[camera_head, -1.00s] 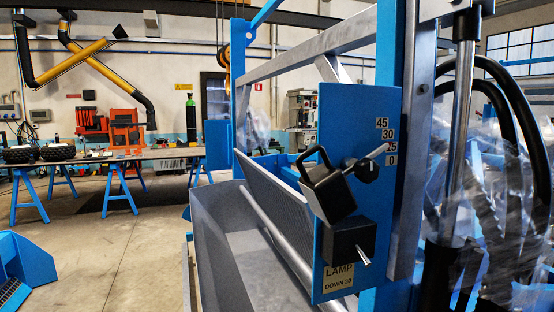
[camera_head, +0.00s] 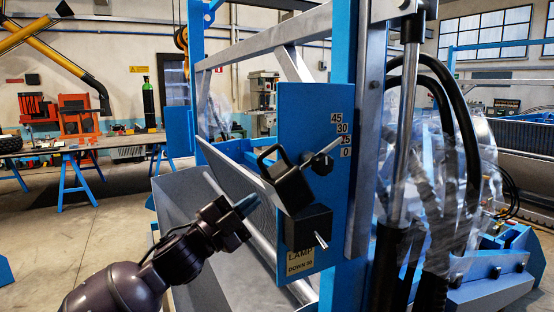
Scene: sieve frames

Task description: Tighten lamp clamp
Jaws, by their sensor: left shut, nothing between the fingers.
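A blue panel (camera_head: 310,108) stands upright on the frame, with a scale (camera_head: 341,135) reading 45, 30, 15 and 0. A tilted black lamp (camera_head: 291,189) with a looped handle is mounted on it. A black knob (camera_head: 321,164) and a light pointer sit to its upper right. Below is a black box (camera_head: 307,228) with a short metal lever (camera_head: 321,240). A label (camera_head: 300,262) reads LAMP and DOWN 30. My left gripper (camera_head: 247,205) is shut and empty, left of the lamp and apparently apart from it. My right gripper is not in view.
A grey metal trough (camera_head: 190,215) lies behind my left arm.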

